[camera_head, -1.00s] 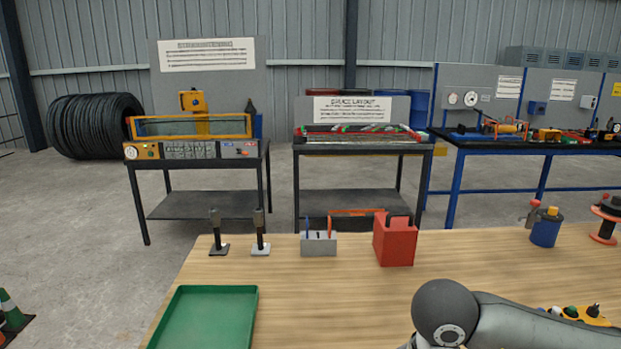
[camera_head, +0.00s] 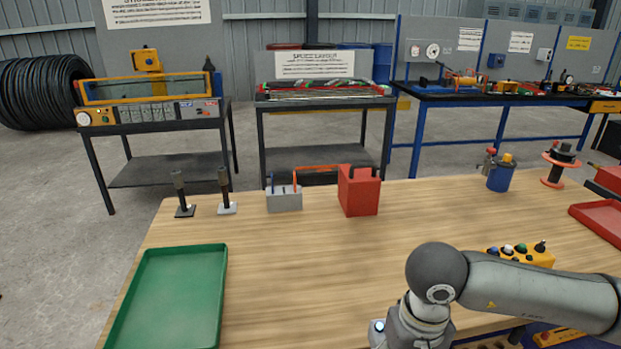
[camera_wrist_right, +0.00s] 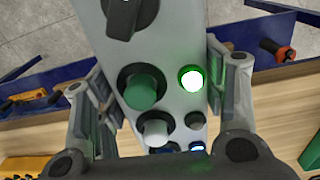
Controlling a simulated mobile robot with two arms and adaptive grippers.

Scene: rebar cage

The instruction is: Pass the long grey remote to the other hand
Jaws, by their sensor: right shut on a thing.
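The long grey remote (camera_wrist_right: 168,52) fills the middle of the right wrist view. Its face carries a black knob, a green button, a white button and a lit green lamp; its lower end is hidden by my gripper body. My right gripper (camera_wrist_right: 157,72) is shut on it, one finger on each side. In the head view my right arm reaches in from the right, but its gripper and the remote are below the picture. My left gripper is in no view.
The wooden table (camera_head: 290,265) has a green tray (camera_head: 150,336) at left. Two dark upright tools, a grey holder (camera_head: 285,201) and a red box (camera_head: 360,192) stand along the back. A yellow button box (camera_head: 520,258) lies beside my right arm. The table's middle is clear.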

